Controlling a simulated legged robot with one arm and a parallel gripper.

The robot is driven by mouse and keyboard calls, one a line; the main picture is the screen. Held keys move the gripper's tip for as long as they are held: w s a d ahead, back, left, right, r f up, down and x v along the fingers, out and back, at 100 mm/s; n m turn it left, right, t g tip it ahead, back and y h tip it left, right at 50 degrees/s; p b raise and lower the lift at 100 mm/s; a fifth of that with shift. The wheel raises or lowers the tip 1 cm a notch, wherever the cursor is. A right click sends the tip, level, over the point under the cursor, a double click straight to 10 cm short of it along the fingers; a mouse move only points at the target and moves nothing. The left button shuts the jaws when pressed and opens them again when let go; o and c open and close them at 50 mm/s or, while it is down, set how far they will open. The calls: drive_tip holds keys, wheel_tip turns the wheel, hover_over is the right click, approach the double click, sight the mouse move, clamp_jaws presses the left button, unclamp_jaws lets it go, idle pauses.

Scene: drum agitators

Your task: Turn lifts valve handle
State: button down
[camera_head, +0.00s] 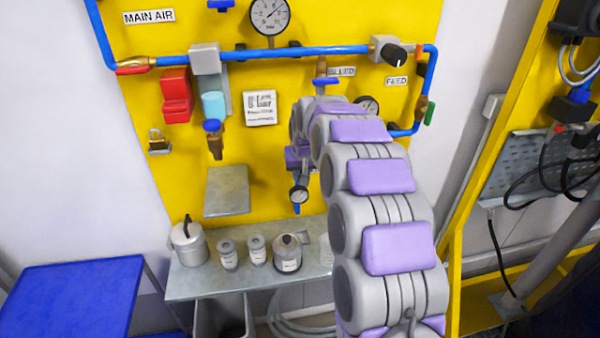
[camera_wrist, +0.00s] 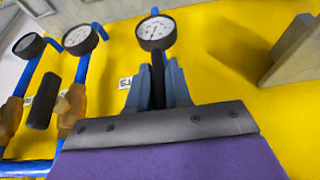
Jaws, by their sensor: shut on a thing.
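In the wrist view, my gripper (camera_wrist: 158,88) has its two blue-grey fingers closed on a narrow black handle (camera_wrist: 157,62). The handle stands between the fingers, just below a round white gauge (camera_wrist: 156,32) in the picture. A small white label (camera_wrist: 125,82), partly covered, sits left of the fingers; its text is not readable as a whole. The valve body is hidden, and the handle's exact angle cannot be told.
A second black handle (camera_wrist: 44,100) and brass fittings (camera_wrist: 72,108) stand close left in the wrist view. The head view shows a blue pipe (camera_head: 290,52), a red-handled valve (camera_head: 132,70) and a metal shelf (camera_head: 205,285) bearing jars. A yellow post (camera_head: 475,200) stands right.

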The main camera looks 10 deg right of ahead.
drive_tip(key=shift+r, duration=0.1)
drive_tip(key=shift+y+p, duration=0.55)
drive_tip(key=shift+y, duration=0.25)
drive_tip(key=shift+d+m+y+p, duration=0.1)
drive_tip(key=shift+m+y+p, duration=0.25)
drive_tip(key=shift+y, duration=0.85)
drive_tip(key=y, duration=0.1)
drive_tip(key=y+b, duration=0.1)
drive_tip(key=m+y, duration=0.1)
drive_tip(key=y, duration=0.1)
drive_tip(key=shift+d+f+t+b, duration=0.2)
drive_tip(key=shift+f+t+b, duration=0.1)
drive_tip(key=shift+b, duration=0.05)
drive_tip(key=shift+f+m+t+y+b, duration=0.1)
drive_tip(key=shift+m+t+y+b, duration=0.35)
drive_tip(key=shift+y+b, duration=0.7)
drive_tip(key=shift+f+m+t+y+b, duration=0.15)
drive_tip(key=shift+m+y+b, duration=0.45)
drive_tip(key=shift+y, duration=1)
drive_tip(key=shift+f+m+t+y+b, duration=0.1)
drive_tip(key=shift+m+t+y+b, duration=0.3)
drive_tip(key=shift+y+b, duration=0.8)
drive_tip(key=shift+y, duration=0.25)
drive_tip(key=c, duration=1.1)
unclamp_jaws()
drive_tip(key=shift+d+r, duration=0.1)
drive_tip(key=shift+c, duration=0.2)
